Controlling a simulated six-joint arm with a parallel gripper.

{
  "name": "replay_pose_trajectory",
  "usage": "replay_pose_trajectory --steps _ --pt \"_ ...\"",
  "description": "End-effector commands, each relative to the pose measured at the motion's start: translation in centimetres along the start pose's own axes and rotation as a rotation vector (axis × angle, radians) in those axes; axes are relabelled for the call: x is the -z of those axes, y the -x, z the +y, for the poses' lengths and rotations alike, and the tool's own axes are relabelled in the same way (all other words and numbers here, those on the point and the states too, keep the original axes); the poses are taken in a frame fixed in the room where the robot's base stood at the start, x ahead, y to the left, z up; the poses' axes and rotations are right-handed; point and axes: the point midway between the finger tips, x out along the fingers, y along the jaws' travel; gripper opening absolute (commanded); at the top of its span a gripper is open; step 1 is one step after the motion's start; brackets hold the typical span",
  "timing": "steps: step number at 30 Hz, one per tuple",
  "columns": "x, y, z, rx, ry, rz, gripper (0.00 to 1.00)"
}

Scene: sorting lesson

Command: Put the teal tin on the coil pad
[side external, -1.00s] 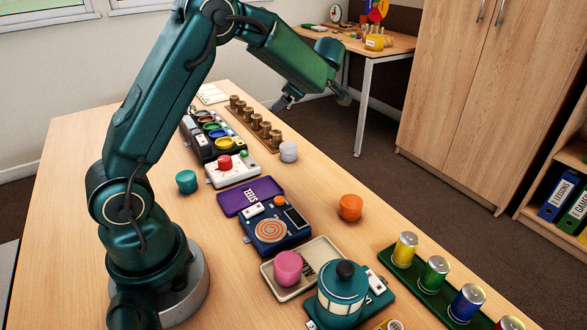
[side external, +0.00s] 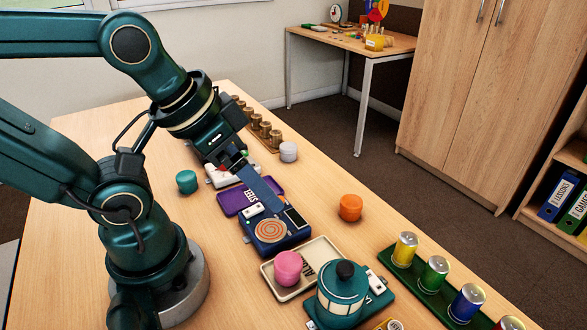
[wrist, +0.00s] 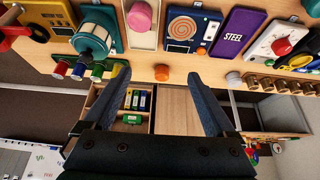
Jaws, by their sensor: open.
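The teal tin (side external: 187,181) stands upright on the table in the side external view, left of the purple pad. The coil pad (side external: 270,231) is a dark blue unit with an orange spiral, and nothing rests on the spiral. It also shows at the top of the wrist view (wrist: 184,28). My gripper (side external: 264,190) is open and empty above the table, near the far end of the coil pad in the picture. In the wrist view my gripper (wrist: 160,75) has its fingers wide apart. One finger is mostly hidden in the side external view.
A pink tin (side external: 288,267) sits on a cream tray (side external: 321,248). A teal lantern (side external: 342,290) stands nearby. An orange tin (side external: 350,207) and a grey tin (side external: 288,151) stand at the right. A green rack (side external: 402,263) holds coloured cans. Bare table surrounds the teal tin.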

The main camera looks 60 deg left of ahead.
Motion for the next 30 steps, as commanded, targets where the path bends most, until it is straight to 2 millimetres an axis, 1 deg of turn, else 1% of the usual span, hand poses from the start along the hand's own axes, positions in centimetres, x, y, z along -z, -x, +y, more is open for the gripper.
replay_pose_trajectory --steps 2,12,15,17,20,26,30 --pt "-0.2 0.0 -0.1 0.006 -0.004 -0.006 0.91" --pt "-0.1 0.0 -0.1 0.004 -0.006 -0.004 0.91" --pt "-0.7 0.0 -0.3 0.015 -0.053 -0.028 0.91" --pt "-0.5 0.5 -1.1 0.049 -0.123 -0.042 0.91" --pt "-0.3 0.6 -2.7 0.111 -0.232 -0.127 0.91" --pt "0.1 0.2 -6.4 0.218 -0.41 -0.361 0.91" --pt "0.6 -0.5 -9.3 0.276 -0.522 -0.559 0.91"
